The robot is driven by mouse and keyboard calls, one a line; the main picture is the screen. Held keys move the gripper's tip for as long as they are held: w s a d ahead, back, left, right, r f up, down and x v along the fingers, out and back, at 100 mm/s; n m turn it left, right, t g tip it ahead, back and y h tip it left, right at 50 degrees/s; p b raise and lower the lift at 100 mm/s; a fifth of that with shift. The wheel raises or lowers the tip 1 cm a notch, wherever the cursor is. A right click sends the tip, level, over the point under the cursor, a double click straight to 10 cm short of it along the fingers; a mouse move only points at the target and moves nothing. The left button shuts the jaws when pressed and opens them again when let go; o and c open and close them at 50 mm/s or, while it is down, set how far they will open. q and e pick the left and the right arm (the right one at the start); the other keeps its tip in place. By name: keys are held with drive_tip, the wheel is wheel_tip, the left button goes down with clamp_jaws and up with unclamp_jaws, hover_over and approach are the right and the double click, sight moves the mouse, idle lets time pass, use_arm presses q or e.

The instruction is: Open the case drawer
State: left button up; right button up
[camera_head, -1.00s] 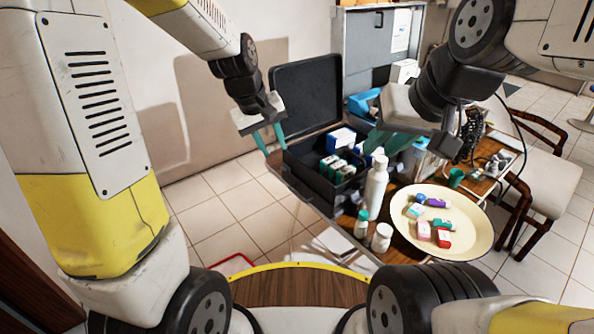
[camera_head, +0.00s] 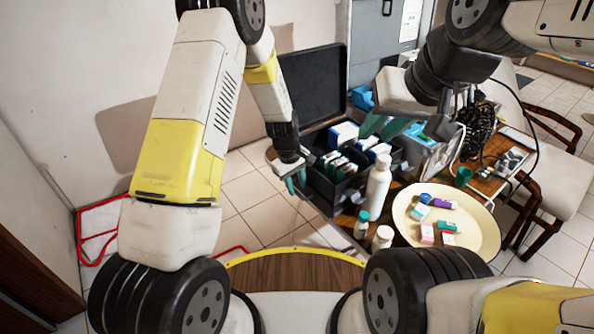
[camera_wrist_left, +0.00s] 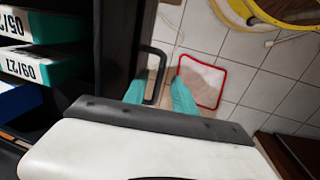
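The black case (camera_head: 330,193) stands on the table with its lid (camera_head: 313,88) raised. It holds several labelled boxes, also seen in the left wrist view (camera_wrist_left: 42,68). A dark loop handle (camera_wrist_left: 160,72) sticks out from the case's side in the left wrist view. My left gripper (camera_head: 295,184) is at the case's left side, fingers pointing down. In its wrist view the teal fingers (camera_wrist_left: 165,95) are apart, with the handle's bar showing between them; contact cannot be seen. My right gripper (camera_head: 382,127) hangs above the case's right part, its teal fingers apart and empty.
A white bottle (camera_head: 378,187) and two small jars stand right in front of the case. A cream plate (camera_head: 480,235) with several small boxes lies to the right. A wooden chair (camera_head: 555,170) is beyond. Left of the case is open tiled floor (camera_head: 245,190).

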use_arm(q)
drive_tip(key=shift+w+d+f, duration=0.15)
drive_tip(key=shift+f, duration=1)
drive_tip(key=shift+c, duration=0.2)
clamp_jaws()
idle(0.4)
